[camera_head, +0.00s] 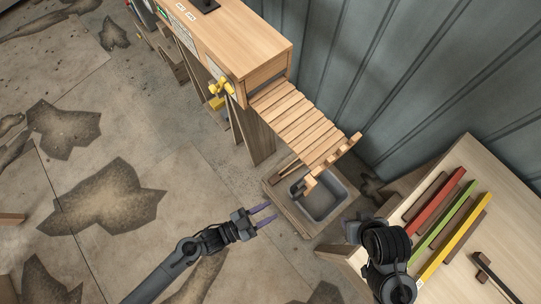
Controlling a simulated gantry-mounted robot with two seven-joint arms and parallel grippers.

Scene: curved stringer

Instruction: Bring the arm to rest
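My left gripper (264,215) shows at the lower middle, its arm coming in from the bottom left. Its two purple fingers are apart with nothing between them, above the bare floor left of the grey bin. My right arm comes in from the bottom right, over the near edge of the pale table. My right gripper (352,229) is seen mostly from behind its wrist, and its fingers are largely hidden.
A wooden workbench (225,40) with a slatted ramp (300,122) slopes down to a grey bin (336,202) in a wooden frame. A pale table (500,207) at right bears red (435,207), green (446,222) and yellow (455,243) bars. A corrugated wall stands behind. Floor at left is mostly clear.

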